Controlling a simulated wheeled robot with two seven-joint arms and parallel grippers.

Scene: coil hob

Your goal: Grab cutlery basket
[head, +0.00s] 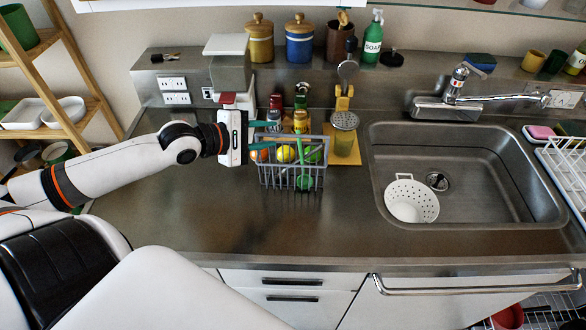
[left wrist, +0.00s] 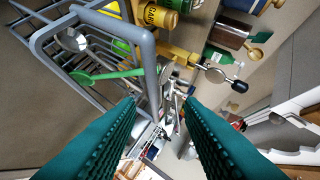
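The cutlery basket (head: 292,174) is a grey wire basket on the steel counter, left of the sink. It holds a green utensil and several coloured round items. In the left wrist view the basket (left wrist: 150,47) fills the upper left, with a green spoon (left wrist: 110,74) inside. My left gripper (head: 277,135) is at the basket's upper left side, its teal fingers pointing right. In the left wrist view its fingers (left wrist: 160,103) are apart, and a rim bar shows between their tips. I cannot tell whether they touch it. My right gripper is out of view.
A white-and-grey appliance (head: 230,72) is behind my gripper. The sink (head: 468,212) holds a white colander (head: 411,200). The counter in front is clear.

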